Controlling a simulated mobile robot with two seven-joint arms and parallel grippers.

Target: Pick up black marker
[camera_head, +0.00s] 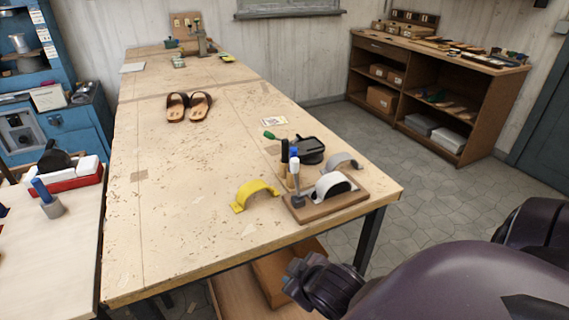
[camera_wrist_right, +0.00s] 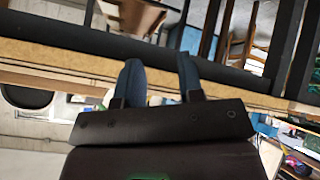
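A slim black upright thing (camera_head: 284,151), which looks like the black marker, stands in a small cluster near the right front of the wooden table (camera_head: 190,200). A blue-topped piece (camera_head: 294,152) and a white piece (camera_head: 296,170) stand close beside it, partly overlapping, so its lower part is hard to make out. My right gripper (camera_head: 308,283) is low, in front of the table's near edge and well apart from the cluster. In the right wrist view its two fingers (camera_wrist_right: 160,78) are spread with nothing between them. My left gripper is in neither view.
A wooden board (camera_head: 340,203) with a white curved piece (camera_head: 332,186) lies beside the cluster. A yellow arch (camera_head: 254,194), a black tray (camera_head: 310,150) and a green-handled tool (camera_head: 270,135) lie around it. Sandals (camera_head: 188,107) lie farther back. The table's left front is clear.

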